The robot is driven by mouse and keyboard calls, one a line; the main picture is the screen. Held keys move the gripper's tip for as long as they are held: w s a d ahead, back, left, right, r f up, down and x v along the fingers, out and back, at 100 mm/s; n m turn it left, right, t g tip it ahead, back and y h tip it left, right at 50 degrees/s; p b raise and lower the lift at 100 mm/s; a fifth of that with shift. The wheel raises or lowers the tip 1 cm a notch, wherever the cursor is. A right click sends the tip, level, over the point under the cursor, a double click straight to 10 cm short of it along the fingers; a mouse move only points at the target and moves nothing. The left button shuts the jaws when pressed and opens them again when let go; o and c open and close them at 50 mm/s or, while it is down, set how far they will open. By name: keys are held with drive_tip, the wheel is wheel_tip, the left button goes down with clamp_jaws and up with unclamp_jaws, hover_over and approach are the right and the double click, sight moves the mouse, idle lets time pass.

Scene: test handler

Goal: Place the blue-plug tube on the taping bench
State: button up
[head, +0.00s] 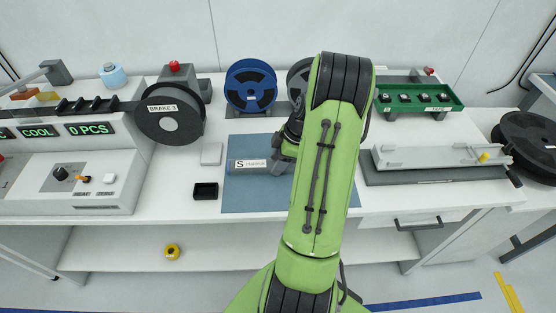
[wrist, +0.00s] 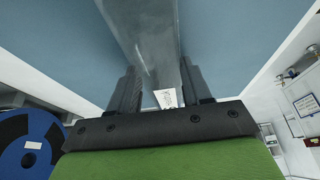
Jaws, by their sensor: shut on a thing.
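A grey tube (head: 250,165) with a white label marked S lies level over the blue mat (head: 235,198) on the white bench. A small blue end shows at its left tip. My gripper (head: 281,160) is shut on the tube's right part, partly hidden by my green arm. In the wrist view the tube (wrist: 150,45) runs between the two dark fingers of my gripper (wrist: 160,90), with the blue mat behind it. I cannot tell whether the tube touches the mat.
A black tray (head: 205,191) and a light block (head: 211,154) sit left of the mat. A blue reel (head: 250,86) stands behind it. A grey rail fixture (head: 425,162) with a yellow plug (head: 484,157) and a green tray (head: 418,98) are at right. The mat's front left is clear.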

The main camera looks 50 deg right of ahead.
drive_tip(key=o, duration=1.1)
drive_tip(key=shift+c, duration=0.2)
